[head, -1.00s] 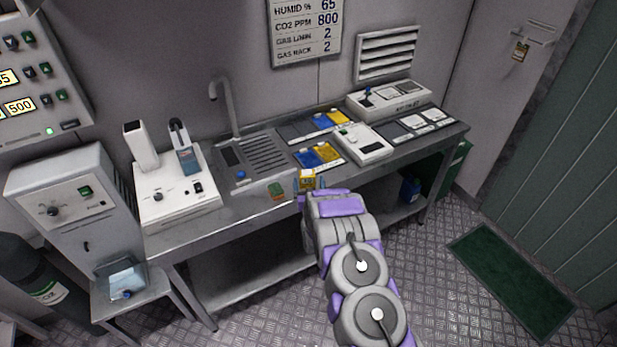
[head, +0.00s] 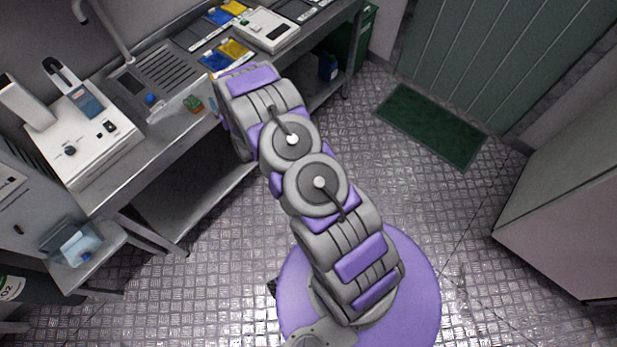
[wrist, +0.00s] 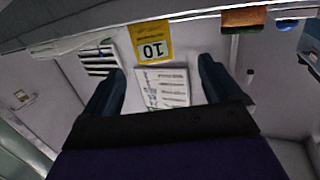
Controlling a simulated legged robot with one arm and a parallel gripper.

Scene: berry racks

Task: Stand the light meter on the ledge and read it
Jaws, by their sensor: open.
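My gripper (wrist: 160,70) is open in the wrist view, with its two dark fingers apart and nothing held between them. A yellow card or tag marked 10 (wrist: 151,39) shows upside down beyond the fingertips, near a long grey edge (wrist: 195,14). I cannot tell whether this edge is the ledge. No object can be picked out for sure as the light meter. In the head view my arm reaches to the bench's front edge and hides the gripper and the yellow tag.
The steel bench (head: 150,150) carries a sink, a white instrument (head: 70,150), blue and yellow trays (head: 222,56) and a white device (head: 264,30). A grey cabinet (head: 570,200) stands right. The floor around the green mat (head: 432,126) is clear.

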